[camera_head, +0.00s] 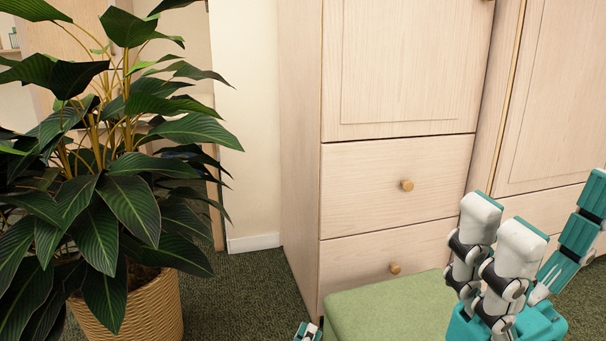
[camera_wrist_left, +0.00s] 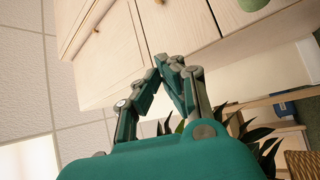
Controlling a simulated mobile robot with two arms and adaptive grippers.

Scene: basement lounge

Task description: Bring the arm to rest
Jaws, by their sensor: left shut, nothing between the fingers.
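The tip of my left gripper (camera_head: 308,332) just shows at the bottom edge in the head view, left of a green padded seat. In the left wrist view my left gripper (camera_wrist_left: 165,65) has its teal and grey fingers drawn together at the tips, with nothing between them. They point toward the cabinet, and the rest of the left arm is out of view. At the lower right of the head view stands a teal-and-white jointed shape (camera_head: 500,255) with two upright parts.
A pale wooden cabinet (camera_head: 395,165) with drawers stands ahead. The green seat (camera_head: 385,312) is before it. A leafy plant (camera_head: 110,180) in a woven basket (camera_head: 145,308) fills the left; its leaves also show in the left wrist view (camera_wrist_left: 262,140). Dark carpet (camera_head: 245,285) is clear between basket and cabinet.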

